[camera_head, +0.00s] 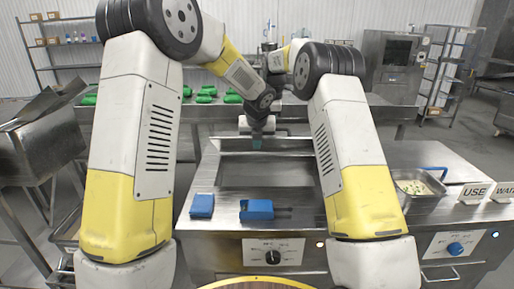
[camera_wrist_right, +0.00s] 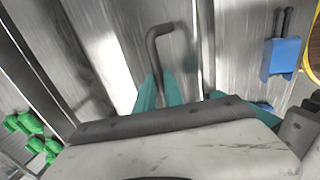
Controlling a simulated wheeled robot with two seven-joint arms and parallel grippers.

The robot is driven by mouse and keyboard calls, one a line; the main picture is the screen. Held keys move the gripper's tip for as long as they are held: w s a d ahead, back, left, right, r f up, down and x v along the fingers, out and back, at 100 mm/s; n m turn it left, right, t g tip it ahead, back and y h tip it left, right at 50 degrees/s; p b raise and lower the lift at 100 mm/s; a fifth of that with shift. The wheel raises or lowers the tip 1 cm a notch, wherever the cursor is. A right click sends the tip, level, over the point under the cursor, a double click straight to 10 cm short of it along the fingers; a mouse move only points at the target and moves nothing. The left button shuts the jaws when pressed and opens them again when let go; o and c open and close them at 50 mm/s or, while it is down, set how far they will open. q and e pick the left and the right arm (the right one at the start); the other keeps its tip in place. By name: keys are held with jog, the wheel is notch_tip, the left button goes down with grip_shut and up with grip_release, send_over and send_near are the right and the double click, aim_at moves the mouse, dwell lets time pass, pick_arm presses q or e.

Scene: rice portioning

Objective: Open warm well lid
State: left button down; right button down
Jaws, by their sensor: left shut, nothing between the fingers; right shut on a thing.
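The warm well (camera_head: 205,178) is set in the steel counter in the middle of the head view. A brushed steel surface covers much of the right wrist view, with a dark bent bar handle (camera_wrist_right: 158,42) above it. My right gripper (camera_wrist_right: 160,92) is shut on this handle, its teal fingers on either side of the bar. In the head view the right gripper is mostly hidden behind the arms. My left gripper (camera_head: 257,143) is shut and empty, pointing down over the back edge of the well. I cannot tell how far the lid is raised.
Blue blocks (camera_head: 202,205) and (camera_head: 257,210) lie on the front counter; a control knob (camera_head: 273,257) is below. Green items (camera_head: 205,96) lie on the back table.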

pick_arm(q)
jog(key=shift+w+r, duration=0.35)
jog(key=shift+r, duration=0.05)
pick_arm(e)
jog(key=shift+w+d+f, duration=0.1)
jog(key=shift+d+f, duration=0.05)
